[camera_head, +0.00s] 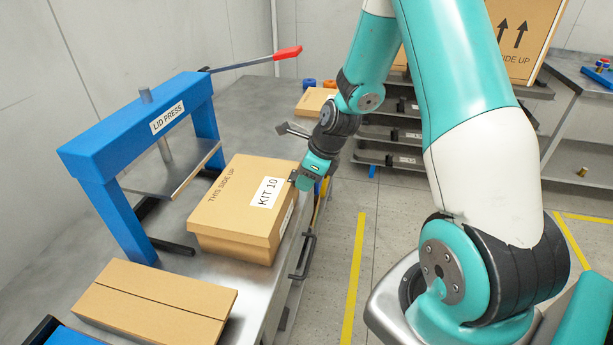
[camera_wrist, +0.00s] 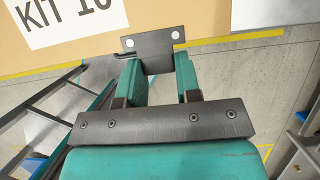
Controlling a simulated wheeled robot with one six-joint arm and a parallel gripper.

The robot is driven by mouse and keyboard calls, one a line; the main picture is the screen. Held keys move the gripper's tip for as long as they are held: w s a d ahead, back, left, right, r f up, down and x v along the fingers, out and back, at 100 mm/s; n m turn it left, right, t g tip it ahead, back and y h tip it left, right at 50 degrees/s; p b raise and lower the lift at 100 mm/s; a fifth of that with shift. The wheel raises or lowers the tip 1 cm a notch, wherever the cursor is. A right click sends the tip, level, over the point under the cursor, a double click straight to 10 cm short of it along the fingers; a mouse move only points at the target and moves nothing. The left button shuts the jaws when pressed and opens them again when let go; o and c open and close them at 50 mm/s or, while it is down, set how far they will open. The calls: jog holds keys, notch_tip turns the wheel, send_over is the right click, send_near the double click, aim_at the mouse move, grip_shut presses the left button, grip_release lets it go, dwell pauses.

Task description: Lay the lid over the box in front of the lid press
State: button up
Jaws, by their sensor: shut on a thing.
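The cardboard lid (camera_head: 228,192), marked THIS SIDE UP and KIT 10, lies over the box (camera_head: 232,247) on the metal bench in front of the blue lid press (camera_head: 135,135). A strip of box wall shows below the lid's rim. Whether the lid is fully down I cannot tell. My gripper (camera_head: 302,180) is at the lid's right edge. In the wrist view my gripper (camera_wrist: 157,75) is shut on a dark metal tab (camera_wrist: 152,44) fixed to the lid (camera_wrist: 210,14). The fingers hide part of the tab.
A flat closed carton (camera_head: 152,302) lies at the bench's near end. The press has a red-handled lever (camera_head: 287,52). A smaller carton (camera_head: 313,102) and blue and orange rolls (camera_head: 309,84) are farther back. A rack of dark trays (camera_head: 400,135) stands beyond the floor's yellow line (camera_head: 354,280).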

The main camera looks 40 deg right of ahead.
jog(key=shift+f, duration=0.25)
dwell(0.3)
jog(key=o, duration=1)
jog(key=v, duration=1.7)
jog(key=shift+r+p, duration=0.2)
jog(key=shift+p, duration=0.1)
jog(key=shift+r, duration=0.1)
